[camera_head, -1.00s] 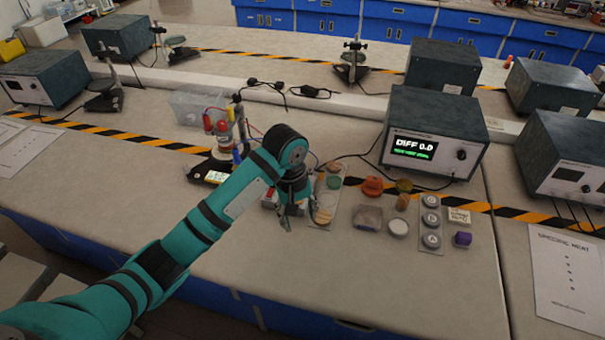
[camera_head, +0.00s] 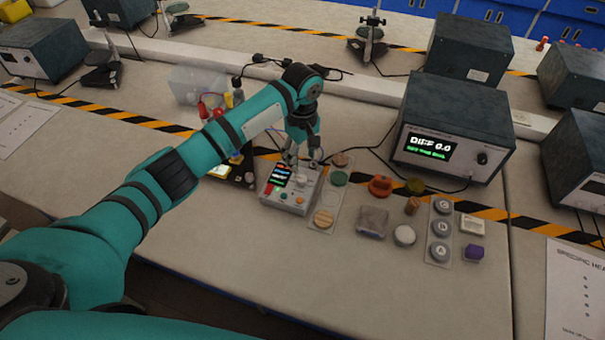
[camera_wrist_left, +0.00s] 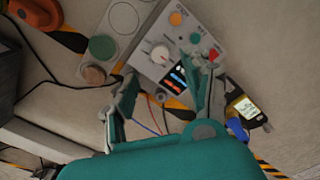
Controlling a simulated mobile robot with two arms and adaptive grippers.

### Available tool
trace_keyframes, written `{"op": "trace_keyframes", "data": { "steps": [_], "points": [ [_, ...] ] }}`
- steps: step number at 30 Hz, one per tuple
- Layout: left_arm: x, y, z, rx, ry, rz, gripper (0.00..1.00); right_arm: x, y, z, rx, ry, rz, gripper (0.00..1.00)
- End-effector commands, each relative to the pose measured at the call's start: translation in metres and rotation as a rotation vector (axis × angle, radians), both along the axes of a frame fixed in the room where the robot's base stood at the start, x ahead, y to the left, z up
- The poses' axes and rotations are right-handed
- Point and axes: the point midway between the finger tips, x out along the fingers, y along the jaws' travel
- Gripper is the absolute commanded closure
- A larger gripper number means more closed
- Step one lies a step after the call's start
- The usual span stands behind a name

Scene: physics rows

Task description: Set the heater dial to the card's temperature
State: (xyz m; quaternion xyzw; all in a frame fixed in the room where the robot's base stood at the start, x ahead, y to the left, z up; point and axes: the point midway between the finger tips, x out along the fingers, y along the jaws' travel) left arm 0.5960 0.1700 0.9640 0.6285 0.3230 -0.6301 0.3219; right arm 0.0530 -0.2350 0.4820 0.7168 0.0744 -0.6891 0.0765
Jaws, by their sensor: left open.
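The heater is a light grey box (camera_head: 288,204) with a small lit screen (camera_head: 282,176), coloured buttons and a pale dial (camera_head: 301,181). The dial also shows in the left wrist view (camera_wrist_left: 160,55), its pointer too small to read. My left gripper (camera_head: 303,160) is open and empty above the back of the heater, pointing down. In the left wrist view the fingers (camera_wrist_left: 163,100) stand apart, and the dial shows beyond them, not between them. A small white card (camera_head: 472,224) lies at the right; its writing is unreadable. My right gripper is out of view.
A tray with coloured discs (camera_head: 339,179) stands right beside the heater. Further right are an orange piece (camera_head: 380,186), a tray of grey knobs (camera_head: 440,228) and a purple block (camera_head: 474,253). A dark instrument (camera_head: 455,125) stands behind.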

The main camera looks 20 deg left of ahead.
Motion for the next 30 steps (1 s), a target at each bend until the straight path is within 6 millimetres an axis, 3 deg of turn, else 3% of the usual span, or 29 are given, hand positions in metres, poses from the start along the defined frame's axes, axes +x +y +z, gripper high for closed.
{"op": "trace_keyframes", "data": {
  "steps": [6,9,15,21,25,30],
  "points": [
    [-0.001,0.0,-0.046,0.001,0.003,0.0,0.5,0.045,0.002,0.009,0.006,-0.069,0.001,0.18],
    [-0.001,0.0,-0.063,0.0,0.002,0.0,0.5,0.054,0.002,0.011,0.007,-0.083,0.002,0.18],
    [-0.001,0.0,-0.084,0.0,0.001,0.0,0.5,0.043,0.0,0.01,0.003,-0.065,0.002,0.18],
    [0.0,0.0,-0.088,-0.001,-0.001,-0.002,0.5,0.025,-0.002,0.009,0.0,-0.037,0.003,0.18],
    [0.0,0.0,-0.088,-0.001,-0.001,-0.002,0.5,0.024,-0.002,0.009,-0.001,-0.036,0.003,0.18],
    [0.0,0.0,-0.088,-0.001,-0.001,-0.001,0.69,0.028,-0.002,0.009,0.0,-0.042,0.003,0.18]
  ]
}}
